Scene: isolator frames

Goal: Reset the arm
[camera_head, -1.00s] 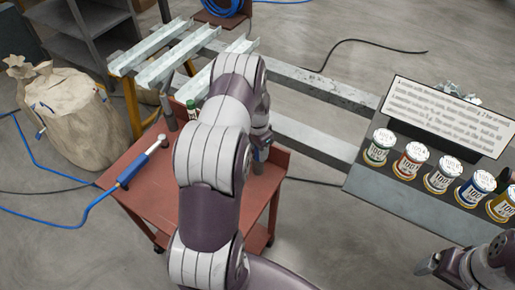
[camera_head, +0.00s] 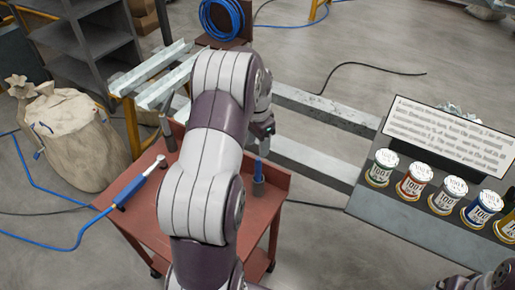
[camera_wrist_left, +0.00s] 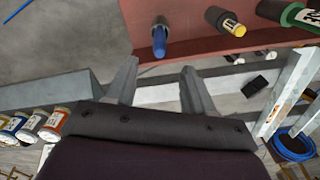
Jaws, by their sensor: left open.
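My left arm (camera_head: 205,150) reaches up through the middle of the head view over the red cart. Its gripper (camera_head: 265,130) is mostly hidden by the wrist, above a blue-topped tool (camera_head: 258,180) standing at the cart's right side. In the left wrist view the two fingers (camera_wrist_left: 158,88) are spread with nothing between them. The blue tool (camera_wrist_left: 161,38) shows beyond them, apart from the fingers. Only a sliver of my right arm (camera_head: 490,280) shows at the bottom right; its jaw state is unclear.
The red cart (camera_head: 150,215) carries a torque-wrench-like tool (camera_head: 138,183) with a blue handle. Metal rails (camera_head: 165,70) lie behind it. A grey stand (camera_head: 400,215) with several labelled cans and a sign is at right. A sack (camera_head: 70,140) stands at left.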

